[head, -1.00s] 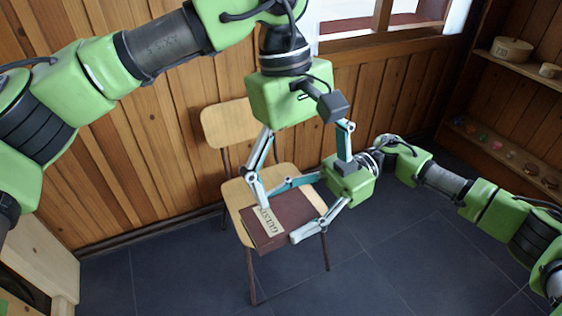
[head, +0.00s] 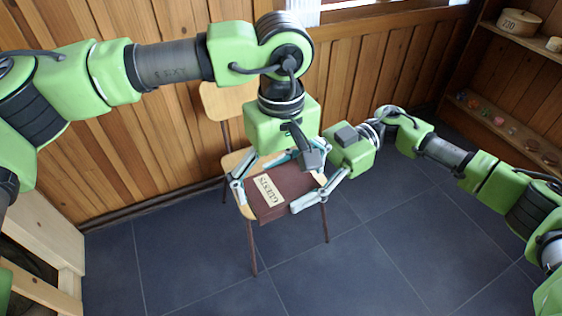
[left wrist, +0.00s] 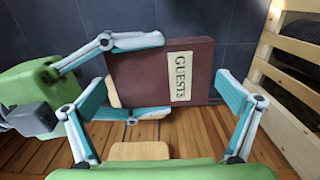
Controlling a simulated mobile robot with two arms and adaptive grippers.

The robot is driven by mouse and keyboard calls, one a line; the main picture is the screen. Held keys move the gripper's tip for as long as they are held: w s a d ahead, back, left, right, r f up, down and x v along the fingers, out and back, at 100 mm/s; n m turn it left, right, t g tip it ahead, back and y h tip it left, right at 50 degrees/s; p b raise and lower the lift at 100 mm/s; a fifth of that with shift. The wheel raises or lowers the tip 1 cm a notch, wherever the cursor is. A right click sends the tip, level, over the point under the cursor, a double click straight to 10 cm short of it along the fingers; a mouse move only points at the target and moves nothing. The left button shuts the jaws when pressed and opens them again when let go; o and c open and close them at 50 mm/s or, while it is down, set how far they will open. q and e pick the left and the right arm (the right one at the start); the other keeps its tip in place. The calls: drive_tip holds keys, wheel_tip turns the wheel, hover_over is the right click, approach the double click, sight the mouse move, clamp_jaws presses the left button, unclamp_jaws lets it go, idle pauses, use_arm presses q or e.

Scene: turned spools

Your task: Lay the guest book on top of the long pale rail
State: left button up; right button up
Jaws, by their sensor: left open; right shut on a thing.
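The guest book (head: 288,188), dark red-brown with a pale GUESTS label, is at the chair seat; it also shows in the left wrist view (left wrist: 203,60). My right gripper (head: 283,184) is shut on it, one finger along each side. My left gripper (head: 277,181) is open over the book; in the left wrist view its fingers (left wrist: 160,98) stand apart either side of it, with no grip visible. A pale wooden frame (head: 48,228) with long rails is at the lower left; its slats show in the left wrist view (left wrist: 291,48). I cannot tell which rail is the task's.
The wooden chair (head: 228,100) stands near the plank wall (head: 370,75). Shelves (head: 492,105) with small items and a round box (head: 518,21) are at the right. Dark tiled floor (head: 370,270) is clear in front of the chair.

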use_arm(q)
drive_tip(key=shift+f, duration=0.45)
drive_tip(key=shift+c, duration=0.4)
drive_tip(key=c, duration=1)
use_arm(e)
drive_tip(key=shift+r, duration=0.1)
drive_tip(key=o, duration=1.4)
drive_tip(key=shift+d, duration=0.1)
